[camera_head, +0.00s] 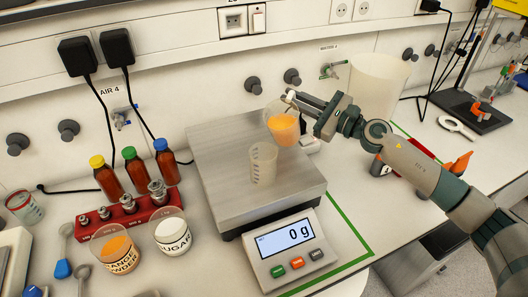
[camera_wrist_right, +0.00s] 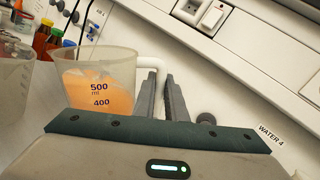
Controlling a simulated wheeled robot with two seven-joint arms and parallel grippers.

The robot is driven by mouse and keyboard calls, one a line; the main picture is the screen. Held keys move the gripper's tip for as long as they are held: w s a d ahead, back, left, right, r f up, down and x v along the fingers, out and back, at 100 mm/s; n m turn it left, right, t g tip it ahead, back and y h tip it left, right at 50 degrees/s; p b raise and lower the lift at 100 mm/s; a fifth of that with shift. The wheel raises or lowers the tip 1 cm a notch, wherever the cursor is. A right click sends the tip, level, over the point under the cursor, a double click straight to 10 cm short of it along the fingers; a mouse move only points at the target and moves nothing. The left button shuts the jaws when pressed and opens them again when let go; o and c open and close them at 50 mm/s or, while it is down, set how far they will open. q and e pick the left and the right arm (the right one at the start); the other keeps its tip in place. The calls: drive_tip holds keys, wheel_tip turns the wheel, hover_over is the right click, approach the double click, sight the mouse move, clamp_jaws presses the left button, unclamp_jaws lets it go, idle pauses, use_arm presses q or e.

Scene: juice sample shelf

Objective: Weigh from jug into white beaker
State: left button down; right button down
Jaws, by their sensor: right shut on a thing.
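The jug (camera_head: 284,128) is clear and holds orange contents. My right gripper (camera_head: 293,97) is shut on its handle and holds it above the scale's plate, behind and right of the white beaker (camera_head: 263,163). The jug looks about upright or slightly tilted. In the right wrist view, the jug (camera_wrist_right: 95,88) shows 500 and 400 ml marks, beside my right gripper's fingers (camera_wrist_right: 162,92). The translucent beaker stands upright on the scale (camera_head: 215,185) and looks empty. The scale's display (camera_head: 285,238) reads 0 g. My left gripper is out of view.
A red rack (camera_head: 125,213) of weights, several brown bottles (camera_head: 167,160), an orange powder jar (camera_head: 117,250) and a sugar jar (camera_head: 172,233) stand left of the scale. A large white container (camera_head: 377,85) stands behind my right arm. Wall valves and cables line the back.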

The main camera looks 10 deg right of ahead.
sight(292, 97)
drive_tip(key=shift+s+a+r+n, duration=0.3)
drive_tip(key=shift+a+r+n, duration=0.1)
drive_tip(key=shift+s+d+r, duration=0.1)
drive_tip(key=shift+s+a+r, duration=0.15)
drive_tip(key=shift+a, duration=0.15)
drive_tip(key=shift+n, duration=0.3)
drive_tip(key=shift+s+r, duration=0.1)
drive_tip(key=shift+s+a+r+n, duration=0.2)
drive_tip(key=shift+a+n, duration=0.05)
drive_tip(key=shift+n, duration=0.05)
